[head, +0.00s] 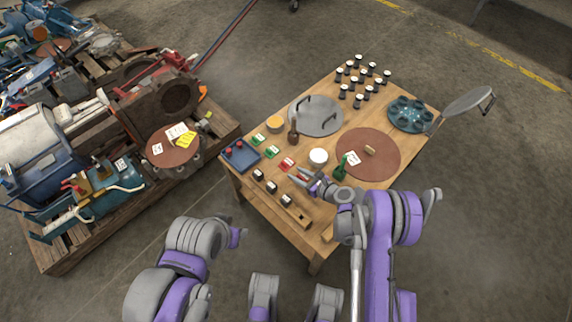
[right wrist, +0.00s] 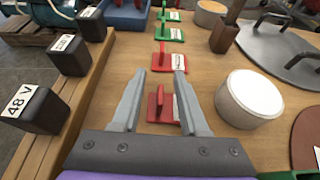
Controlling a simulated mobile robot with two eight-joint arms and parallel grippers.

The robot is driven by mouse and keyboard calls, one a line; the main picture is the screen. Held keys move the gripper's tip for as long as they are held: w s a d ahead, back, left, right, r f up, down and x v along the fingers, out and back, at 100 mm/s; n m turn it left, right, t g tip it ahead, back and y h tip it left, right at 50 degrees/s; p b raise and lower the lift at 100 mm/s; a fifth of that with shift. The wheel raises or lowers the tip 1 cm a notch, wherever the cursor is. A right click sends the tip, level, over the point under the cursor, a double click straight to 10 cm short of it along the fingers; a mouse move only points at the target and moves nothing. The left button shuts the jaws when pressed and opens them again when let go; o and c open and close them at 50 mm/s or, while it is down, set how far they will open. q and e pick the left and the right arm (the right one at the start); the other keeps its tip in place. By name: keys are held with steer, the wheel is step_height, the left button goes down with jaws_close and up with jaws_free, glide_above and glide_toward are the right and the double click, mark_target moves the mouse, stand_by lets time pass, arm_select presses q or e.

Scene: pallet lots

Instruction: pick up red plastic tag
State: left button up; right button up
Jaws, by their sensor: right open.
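A red plastic tag (right wrist: 158,106) with an upright grip and a white label lies on the wooden table, between the two fingers of my right gripper (right wrist: 158,92) in the right wrist view. The fingers are apart on either side of it. Two green tags (head: 271,151) (head: 258,139) lie farther along the row. My left gripper does not show.
Black labelled blocks (right wrist: 36,110) stand on a wooden rail left of the tags. A white-topped round container (right wrist: 249,98) stands close on the right. A blue tray (head: 240,155), a grey handled disc (head: 316,117) and a brown round mat (head: 380,160) are farther off.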

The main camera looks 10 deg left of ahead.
mark_target(287, 166)
steer(key=x, duration=0.5)
steer(key=shift+w+a+r+b, duration=0.2)
steer(key=shift+r+b, duration=0.1)
steer(key=shift+r, duration=0.05)
steer(key=shift+c, duration=0.3)
jaws_close()
